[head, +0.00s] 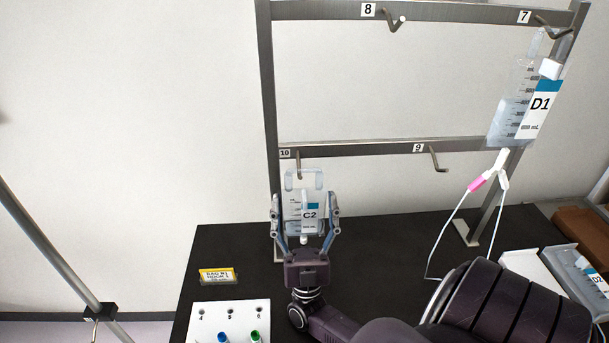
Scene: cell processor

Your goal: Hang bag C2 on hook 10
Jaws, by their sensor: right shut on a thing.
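Bag C2 (312,197) is a small clear bag with a white and blue label, upright just below the hook 10 label in the head view. My right gripper (305,208) is shut on it, one finger along each side. Hook 10 (299,166) hangs from the left end of the lower rack bar, and its lower end meets the bag's top edge in the picture. I cannot tell whether the hook passes through the bag's opening or is behind it. My left gripper is not in view.
The metal rack (350,148) also carries empty hook 8 (395,25), empty hook 9 (437,160) and hook 7 (553,30), where bag D1 (540,105) hangs with tubing. A yellow label card (218,276), a white vial rack (205,331) and a tray with bag D2 (597,281) are on the black table (235,243).

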